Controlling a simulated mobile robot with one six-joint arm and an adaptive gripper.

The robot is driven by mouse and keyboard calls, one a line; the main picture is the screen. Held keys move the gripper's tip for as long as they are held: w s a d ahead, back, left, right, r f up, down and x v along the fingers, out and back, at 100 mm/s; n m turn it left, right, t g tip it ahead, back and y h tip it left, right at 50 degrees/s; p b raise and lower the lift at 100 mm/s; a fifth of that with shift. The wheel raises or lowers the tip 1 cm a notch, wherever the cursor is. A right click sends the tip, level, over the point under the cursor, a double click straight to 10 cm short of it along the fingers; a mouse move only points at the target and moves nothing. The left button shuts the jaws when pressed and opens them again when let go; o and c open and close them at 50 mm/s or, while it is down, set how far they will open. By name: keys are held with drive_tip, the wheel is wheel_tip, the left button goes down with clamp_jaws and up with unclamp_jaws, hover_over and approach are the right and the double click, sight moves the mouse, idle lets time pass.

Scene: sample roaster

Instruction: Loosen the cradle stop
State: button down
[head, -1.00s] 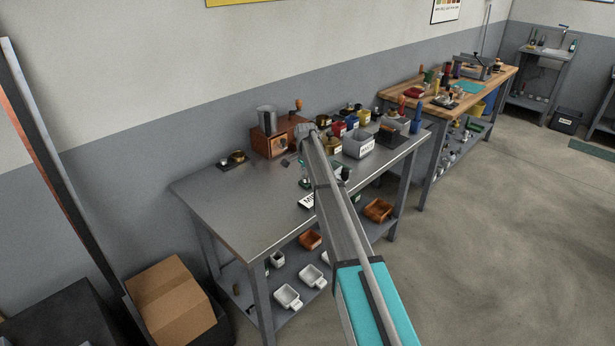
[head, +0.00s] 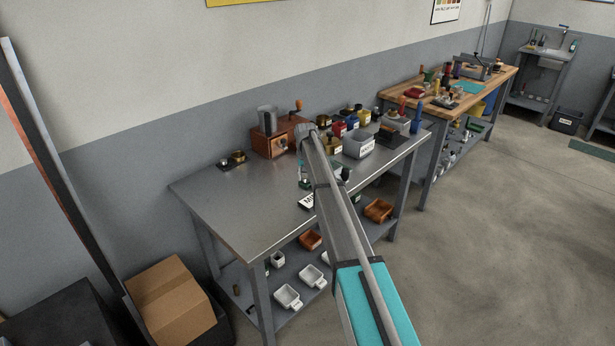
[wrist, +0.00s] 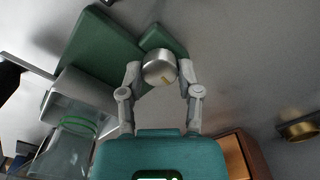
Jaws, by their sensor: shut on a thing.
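In the wrist view a round silver knob (wrist: 157,64) with a short brass-coloured mark sits between the fingertips of my gripper (wrist: 160,73). The fingers are closed on it from both sides. It lies beside green parts (wrist: 105,52), one large and one smaller, which look like the cradle's body. In the head view my gripper (head: 303,168) points down over the metal bench, just in front of the wooden grinder. A small green piece (head: 305,183) shows below it. The knob itself is hidden or too small to tell there.
The wooden grinder (head: 272,137) stands close behind my gripper. Brass pieces (head: 238,157) sit further left. A clear vessel with a green band (wrist: 72,132) is close by in the wrist view. Containers crowd the bench's right; its front left (head: 225,205) is clear.

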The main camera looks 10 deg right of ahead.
drive_tip(key=n, duration=0.6)
drive_tip(key=shift+w+a, duration=0.1)
drive_tip(key=n, duration=0.6)
drive_tip(key=shift+n, duration=0.4)
drive_tip(key=shift+c, duration=1.5)
unclamp_jaws()
drive_tip(key=shift+r, duration=0.1)
